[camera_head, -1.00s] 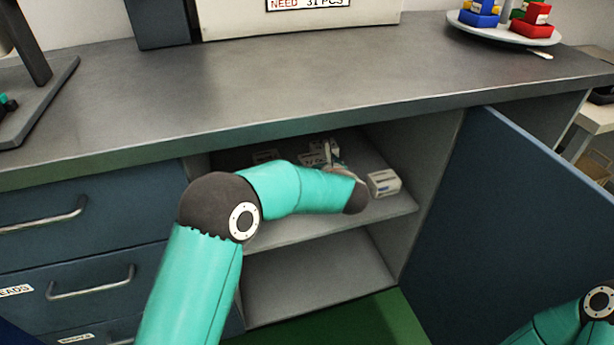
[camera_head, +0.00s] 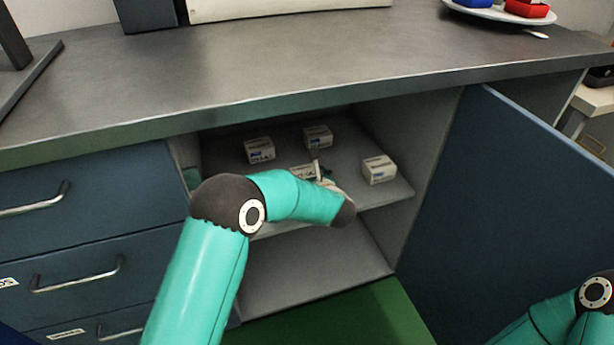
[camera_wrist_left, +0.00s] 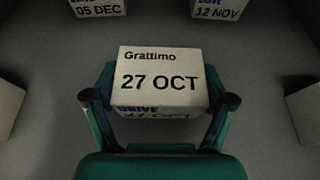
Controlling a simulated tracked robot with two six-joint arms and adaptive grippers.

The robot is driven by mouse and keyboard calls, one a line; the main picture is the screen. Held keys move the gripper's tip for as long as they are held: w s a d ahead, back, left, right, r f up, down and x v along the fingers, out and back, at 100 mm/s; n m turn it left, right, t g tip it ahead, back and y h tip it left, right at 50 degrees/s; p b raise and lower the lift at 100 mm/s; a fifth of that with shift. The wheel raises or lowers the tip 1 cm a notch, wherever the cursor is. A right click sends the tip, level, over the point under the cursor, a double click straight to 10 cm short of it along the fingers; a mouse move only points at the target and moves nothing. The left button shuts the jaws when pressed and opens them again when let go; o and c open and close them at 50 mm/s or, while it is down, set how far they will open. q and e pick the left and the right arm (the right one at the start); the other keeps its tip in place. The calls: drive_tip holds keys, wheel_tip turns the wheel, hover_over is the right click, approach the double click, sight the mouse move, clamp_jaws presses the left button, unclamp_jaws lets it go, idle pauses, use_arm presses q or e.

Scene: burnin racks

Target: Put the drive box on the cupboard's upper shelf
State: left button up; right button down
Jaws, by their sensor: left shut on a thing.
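My left gripper (camera_wrist_left: 160,106) is shut on a white drive box (camera_wrist_left: 160,82) marked "Grattimo 27 OCT". In the head view the held drive box (camera_head: 303,171) shows just beyond my wrist, inside the open cupboard at the height of the upper shelf (camera_head: 385,192). My own forearm partly hides the gripper and the box's lower part. I cannot tell whether the box touches the shelf. Of my right arm only a teal part shows at the lower right; its gripper is out of view.
Other white boxes stand on the upper shelf: one back left (camera_head: 259,150), one back middle (camera_head: 318,136), one at right (camera_head: 379,170). The lower shelf (camera_head: 315,275) is empty where visible. The blue door (camera_head: 525,210) stands open at right. The worktop (camera_head: 300,65) overhangs the cupboard.

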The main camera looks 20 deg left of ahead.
use_arm(q)
drive_tip(key=o, duration=1)
drive_tip(key=p+v, duration=0.2)
drive_tip(key=v, duration=1)
drive_tip(key=shift+s, duration=0.1)
